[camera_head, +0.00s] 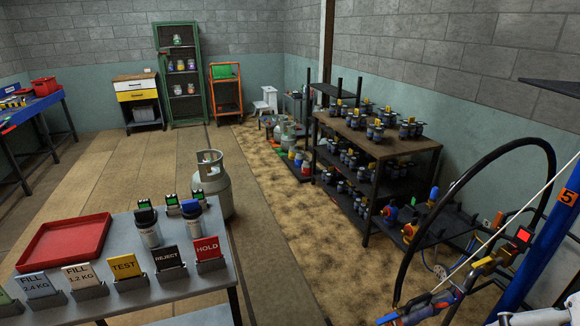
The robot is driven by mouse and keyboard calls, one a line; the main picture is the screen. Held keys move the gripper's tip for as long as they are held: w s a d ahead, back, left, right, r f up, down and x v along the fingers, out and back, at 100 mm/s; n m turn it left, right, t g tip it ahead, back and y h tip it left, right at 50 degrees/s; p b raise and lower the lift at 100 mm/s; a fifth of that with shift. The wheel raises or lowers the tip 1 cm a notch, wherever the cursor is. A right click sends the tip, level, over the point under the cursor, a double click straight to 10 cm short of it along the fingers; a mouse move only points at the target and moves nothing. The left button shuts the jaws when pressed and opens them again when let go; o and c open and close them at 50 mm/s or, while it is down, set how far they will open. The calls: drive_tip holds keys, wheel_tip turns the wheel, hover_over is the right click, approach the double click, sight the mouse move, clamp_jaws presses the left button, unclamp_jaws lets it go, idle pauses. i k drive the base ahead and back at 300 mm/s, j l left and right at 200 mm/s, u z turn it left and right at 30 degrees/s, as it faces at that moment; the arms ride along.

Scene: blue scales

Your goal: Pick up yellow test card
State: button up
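The yellow test card (125,267), marked TEST in black, stands tilted back in a dark holder on a grey table (165,205). It is in the middle of a row of cards, between the white FILL 1.2 KG card (80,276) and the black REJECT card (170,258). Nothing covers its face.
The red HOLD card (207,248) ends the row at right; the grey FILL 2.4 KG card (36,286) is at left. A red tray (65,243) and small canisters (148,232) stand behind. A gas cylinder (213,180) is beyond the table. Blue scales equipment (535,255) is at right.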

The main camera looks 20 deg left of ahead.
sight(124, 267)
drive_tip(key=u, duration=1.65)
drive_tip(key=i+z, duration=0.45)
drive_tip(key=i+j+z, duration=0.15)
drive_tip(key=i+z, duration=0.3)
